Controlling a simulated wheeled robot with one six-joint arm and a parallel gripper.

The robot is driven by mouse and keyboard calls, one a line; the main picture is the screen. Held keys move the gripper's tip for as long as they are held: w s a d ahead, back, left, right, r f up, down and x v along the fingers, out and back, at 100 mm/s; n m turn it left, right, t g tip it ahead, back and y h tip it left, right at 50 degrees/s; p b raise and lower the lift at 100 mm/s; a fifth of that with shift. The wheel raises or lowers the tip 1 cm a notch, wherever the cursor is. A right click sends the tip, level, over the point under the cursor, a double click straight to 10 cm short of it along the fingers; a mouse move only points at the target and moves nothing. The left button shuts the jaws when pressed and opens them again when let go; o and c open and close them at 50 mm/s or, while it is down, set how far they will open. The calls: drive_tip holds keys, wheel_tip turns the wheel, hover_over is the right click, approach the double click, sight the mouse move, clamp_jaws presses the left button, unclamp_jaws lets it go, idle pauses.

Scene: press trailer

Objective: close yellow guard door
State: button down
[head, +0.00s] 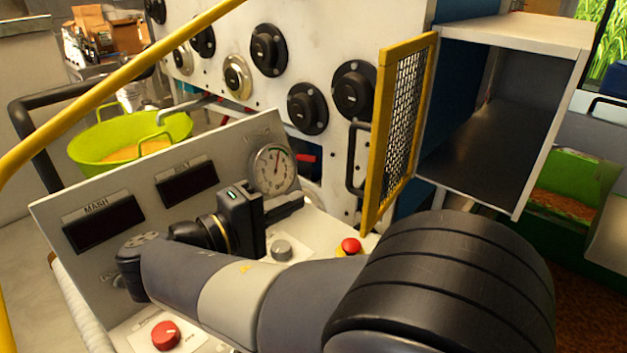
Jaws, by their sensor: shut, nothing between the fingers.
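The yellow guard door (399,122) is a yellow frame with dark wire mesh and a black bar handle (353,160) on its left side. It stands swung open at the left edge of a grey box (555,125), whose front is uncovered and whose inside looks empty. My gripper (292,203) is shut and empty, over the control panel, left of and below the door and apart from it. My own arm hides part of the panel.
The panel has a gauge (273,168), a red knob (166,335), a grey knob (282,249) and a red button (351,245). A yellow rail (110,90) crosses the upper left. A green tub (130,140) stands behind the panel.

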sight(348, 186)
drive_tip(key=shift+t, duration=0.3)
drive_tip(key=shift+w+d+r+p, duration=0.15)
drive_tip(key=shift+w+d+p, duration=0.55)
drive_tip(key=shift+d, duration=0.8)
drive_tip(key=shift+w+d+r+p, duration=0.15)
drive_tip(key=shift+w+d+p, duration=0.3)
drive_tip(key=shift+w+d, duration=0.75)
drive_tip(key=shift+w+d+r+p, duration=0.15)
drive_tip(key=shift+w+d+p, duration=0.35)
drive_tip(key=shift+d, duration=1.35)
drive_tip(key=shift+s, duration=0.1)
